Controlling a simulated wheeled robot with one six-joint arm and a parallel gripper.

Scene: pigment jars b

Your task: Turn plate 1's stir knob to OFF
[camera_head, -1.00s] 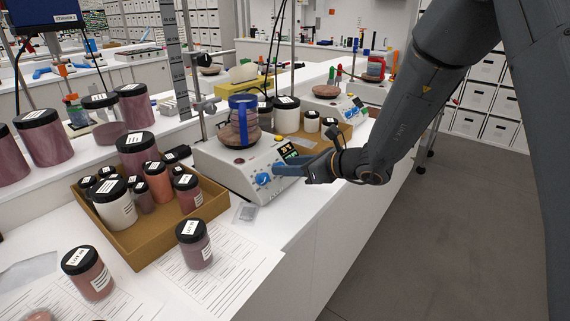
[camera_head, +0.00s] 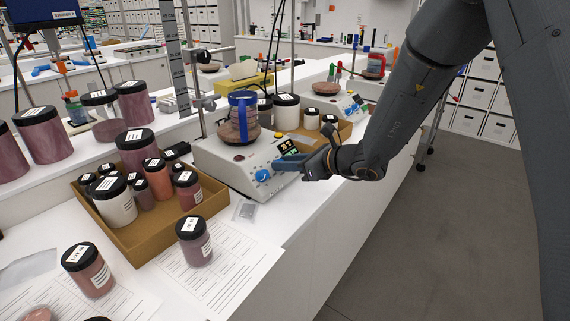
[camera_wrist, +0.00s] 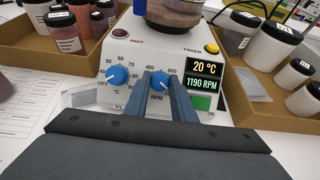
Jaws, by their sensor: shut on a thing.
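The hot plate (camera_head: 222,168) stands on the bench with a jar in a blue holder (camera_head: 243,115) on top. In the wrist view its front panel (camera_wrist: 133,70) shows a left blue knob (camera_wrist: 117,75) marked °C, pointing near OFF, and a right blue stir knob (camera_wrist: 158,81) marked RPM. The display (camera_wrist: 203,76) reads 20 °C and 1190 RPM. My gripper (camera_wrist: 159,84) is shut on the stir knob, one blue finger on each side. In the head view my gripper (camera_head: 283,163) is at the panel's right part. The stir knob is hidden there; the left knob (camera_head: 263,175) shows.
A cardboard tray of jars (camera_head: 135,245) stands left of the plate, and another tray (camera_head: 336,133) behind it to the right. Two loose jars stand on papers in front. A second hot plate (camera_head: 335,100) is farther back. The aisle floor (camera_head: 440,240) at right is clear.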

